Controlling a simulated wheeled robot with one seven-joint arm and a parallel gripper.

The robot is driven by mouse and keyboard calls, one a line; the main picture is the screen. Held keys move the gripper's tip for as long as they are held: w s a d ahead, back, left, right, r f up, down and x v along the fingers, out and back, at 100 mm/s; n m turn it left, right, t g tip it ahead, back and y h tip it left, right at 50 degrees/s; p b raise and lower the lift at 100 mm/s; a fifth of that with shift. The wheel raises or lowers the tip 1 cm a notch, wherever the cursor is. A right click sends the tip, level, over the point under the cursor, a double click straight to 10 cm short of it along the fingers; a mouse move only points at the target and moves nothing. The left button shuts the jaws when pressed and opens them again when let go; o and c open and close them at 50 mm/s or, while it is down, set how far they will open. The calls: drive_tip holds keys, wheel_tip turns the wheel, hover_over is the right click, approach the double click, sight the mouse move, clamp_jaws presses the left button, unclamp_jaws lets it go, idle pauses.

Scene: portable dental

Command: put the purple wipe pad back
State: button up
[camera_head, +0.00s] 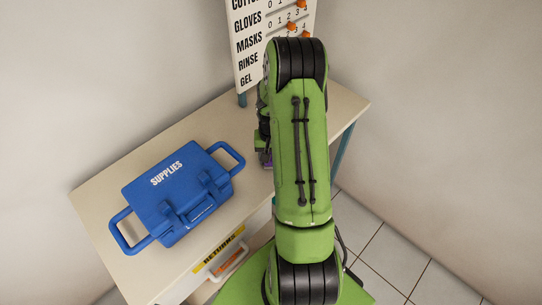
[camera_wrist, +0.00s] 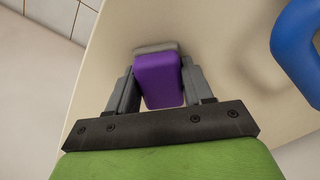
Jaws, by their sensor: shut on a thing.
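The purple wipe pad (camera_wrist: 160,80) is between the two fingers of my gripper (camera_wrist: 158,88) in the wrist view, with a grey layer at its far end. My gripper is shut on it, over the cream table top (camera_wrist: 225,45). I cannot tell whether the pad touches the table.
A closed blue case (camera_head: 180,192) marked SUPPLIES stands on the table's left part. A sign board (camera_head: 248,45) with orange markers stands at the back. A RETURNS label (camera_head: 218,252) and an orange-marked tray (camera_head: 230,262) are at the front edge. Walls enclose the table behind.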

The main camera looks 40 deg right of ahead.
drive_tip(key=o, duration=0.9)
drive_tip(key=shift+f, duration=0.1)
drive_tip(key=shift+o, duration=0.2)
drive_tip(key=a+r+n+t+p, duration=0.1)
drive_tip(key=a+r, duration=0.2)
drive_tip(key=r, duration=0.7)
drive_tip(key=a+r+n+p, duration=0.1)
drive_tip(key=a+r+p, duration=0.15)
drive_tip(key=r, duration=0.75)
drive_tip(key=s+a+r+n+t, duration=0.2)
drive_tip(key=s+a+r+n, duration=0.1)
drive_tip(key=s+a+r, duration=0.2)
drive_tip(key=s+a+r+n+t, duration=0.2)
drive_tip(key=s+a+r, duration=0.3)
drive_tip(key=s+a, duration=0.5)
drive_tip(key=shift+a+r+n+t+b, duration=0.25)
drive_tip(key=shift+a+n+b, duration=0.2)
drive_tip(key=shift+a+n, duration=0.55)
drive_tip(key=shift+s+a, duration=0.15)
